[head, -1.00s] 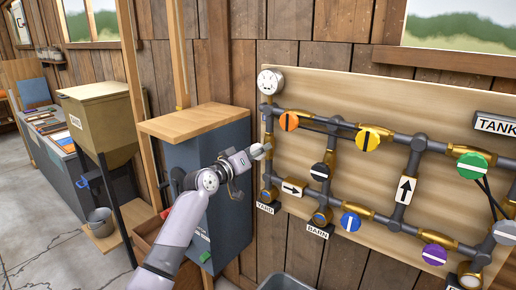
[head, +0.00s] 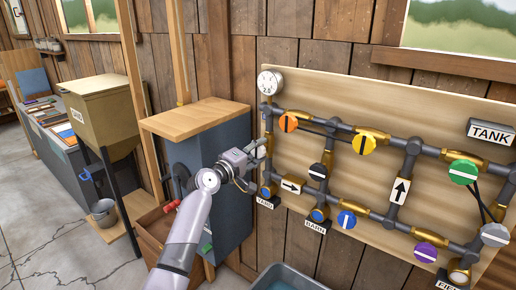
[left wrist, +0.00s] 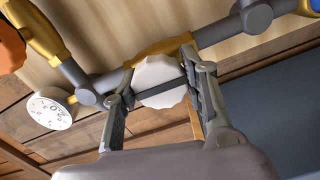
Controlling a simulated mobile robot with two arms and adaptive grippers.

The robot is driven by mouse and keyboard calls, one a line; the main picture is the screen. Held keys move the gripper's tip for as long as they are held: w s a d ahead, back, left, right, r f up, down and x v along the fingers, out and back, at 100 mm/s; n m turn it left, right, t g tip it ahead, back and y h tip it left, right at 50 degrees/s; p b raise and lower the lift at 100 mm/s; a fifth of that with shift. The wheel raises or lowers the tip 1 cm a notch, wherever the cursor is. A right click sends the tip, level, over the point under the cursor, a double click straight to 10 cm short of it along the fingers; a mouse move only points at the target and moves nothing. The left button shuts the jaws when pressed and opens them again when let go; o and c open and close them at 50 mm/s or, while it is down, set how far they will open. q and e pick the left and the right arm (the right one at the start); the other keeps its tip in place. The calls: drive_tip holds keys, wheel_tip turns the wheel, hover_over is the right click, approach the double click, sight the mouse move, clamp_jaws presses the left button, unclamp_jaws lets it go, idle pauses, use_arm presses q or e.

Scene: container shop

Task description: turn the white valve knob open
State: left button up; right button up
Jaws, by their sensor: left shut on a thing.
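The white valve knob (left wrist: 160,72) shows in the left wrist view, a scalloped disc with a dark bar across its face, on a brass valve body (left wrist: 165,48). My left gripper (left wrist: 157,84) is shut on it, one finger on each side of its rim. In the head view my left gripper (head: 256,153) is at the left vertical pipe of the panel, below the gauge. There it mostly hides the white knob. My right gripper is in neither view.
Pipes with orange (head: 288,122), yellow (head: 364,144), black (head: 318,172), blue (head: 347,219), purple (head: 425,252), green (head: 463,171) and grey (head: 494,235) knobs cover the wooden panel. A white gauge (head: 271,82) sits above my gripper. A wooden-topped cabinet (head: 195,117) stands close left.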

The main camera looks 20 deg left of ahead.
use_arm(q)
drive_tip(key=shift+n, duration=0.3)
drive_tip(key=o, duration=1.2)
drive_tip(key=v, duration=1.2)
drive_tip(key=shift+f, duration=0.1)
